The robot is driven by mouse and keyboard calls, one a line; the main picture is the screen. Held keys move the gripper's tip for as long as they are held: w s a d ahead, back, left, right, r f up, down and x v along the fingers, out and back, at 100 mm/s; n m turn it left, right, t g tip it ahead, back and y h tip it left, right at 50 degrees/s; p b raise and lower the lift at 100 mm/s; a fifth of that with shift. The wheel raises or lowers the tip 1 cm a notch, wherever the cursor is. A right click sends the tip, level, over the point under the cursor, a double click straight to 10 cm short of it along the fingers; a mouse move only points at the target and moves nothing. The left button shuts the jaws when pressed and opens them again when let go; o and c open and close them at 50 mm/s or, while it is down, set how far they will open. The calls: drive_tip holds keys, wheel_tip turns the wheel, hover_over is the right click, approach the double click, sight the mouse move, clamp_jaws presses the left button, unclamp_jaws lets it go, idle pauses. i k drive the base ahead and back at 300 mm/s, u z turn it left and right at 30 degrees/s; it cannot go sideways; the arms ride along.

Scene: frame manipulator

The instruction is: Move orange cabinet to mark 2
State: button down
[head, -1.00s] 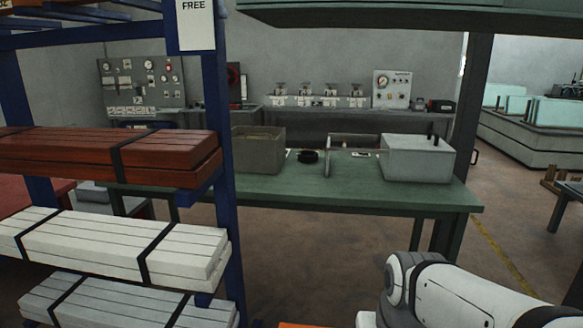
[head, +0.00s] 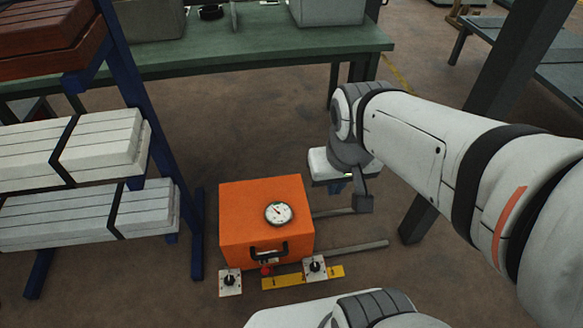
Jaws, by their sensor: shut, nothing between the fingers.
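The orange cabinet (head: 240,230) is a box standing on the floor in the middle of the head view. It has a round white gauge on top, and a black handle and a small red part at its near side. My gripper (head: 362,203), small and dark at the end of my folded arm, is shut and empty. It appears to the right of the cabinet in the picture, apart from it. A yellow strip (head: 290,281) lies at the cabinet's near edge. I cannot make out a mark 2.
Two small white plates with black knobs (head: 230,283) sit by the cabinet's near side. Two grey bars (head: 350,249) extend right from it. A blue rack with bundled boards (head: 70,215) stands left. A green table (head: 250,55) is behind, with open floor between.

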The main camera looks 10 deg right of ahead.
sight(247, 239)
drive_tip(key=z, duration=0.2)
drive_tip(key=k, duration=1.15)
drive_tip(key=u, duration=0.8)
drive_tip(key=i, duration=0.95)
drive_tip(key=u, duration=0.45)
